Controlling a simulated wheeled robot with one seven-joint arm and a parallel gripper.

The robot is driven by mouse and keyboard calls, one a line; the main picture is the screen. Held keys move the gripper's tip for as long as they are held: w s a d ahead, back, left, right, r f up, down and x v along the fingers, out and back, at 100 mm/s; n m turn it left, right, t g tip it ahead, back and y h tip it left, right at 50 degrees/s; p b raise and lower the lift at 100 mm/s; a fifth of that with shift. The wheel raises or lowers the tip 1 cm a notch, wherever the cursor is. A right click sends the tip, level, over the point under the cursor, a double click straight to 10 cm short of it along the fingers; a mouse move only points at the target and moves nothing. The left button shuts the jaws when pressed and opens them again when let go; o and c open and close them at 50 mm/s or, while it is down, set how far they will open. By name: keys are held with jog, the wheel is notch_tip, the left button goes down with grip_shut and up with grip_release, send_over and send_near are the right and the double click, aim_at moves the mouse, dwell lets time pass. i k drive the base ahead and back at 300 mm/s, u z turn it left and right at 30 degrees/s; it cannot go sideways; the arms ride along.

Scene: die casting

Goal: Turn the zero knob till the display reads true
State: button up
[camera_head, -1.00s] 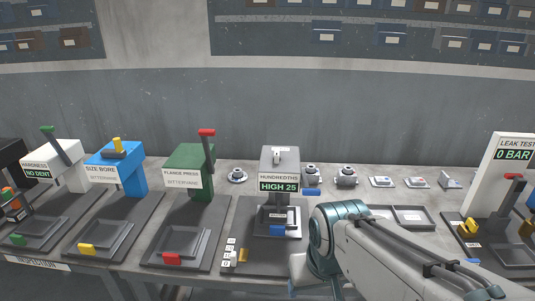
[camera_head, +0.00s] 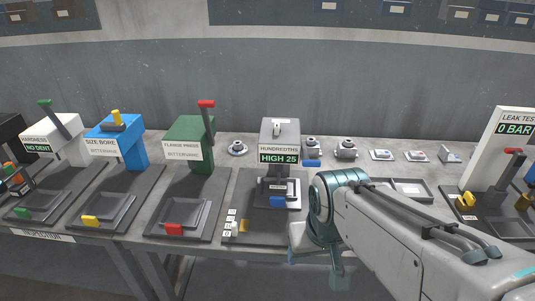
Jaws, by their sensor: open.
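The grey gauge labelled HUNDREDTHS (camera_head: 290,138) stands upright at the middle of the bench. Its display (camera_head: 278,157) reads HIGH 25 in green on dark. A small pale knob-like part (camera_head: 277,128) sits high on the gauge's front; I cannot tell if it is the zero knob. A blue piece (camera_head: 311,163) shows at the gauge's right side, and a blue block (camera_head: 277,201) sits low at its front. My gripper (camera_head: 315,266) is at the bench's front edge, right of and nearer than the gauge, apart from it. Its fingers appear apart and empty, partly hidden by my arm.
To the left stand the green flange press (camera_head: 190,135), the blue size bore station (camera_head: 118,138) and the white hardness station (camera_head: 55,135). Round metal parts (camera_head: 345,149) lie behind at right. The leak test station (camera_head: 515,150) stands far right. A tray (camera_head: 412,188) lies behind my arm.

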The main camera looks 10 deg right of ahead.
aim_at(276, 129)
jog(key=z, duration=0.1)
jog(key=k, duration=0.45)
jog(key=u, duration=0.55)
jog(key=i, duration=1.35)
jog(key=z, duration=0.5)
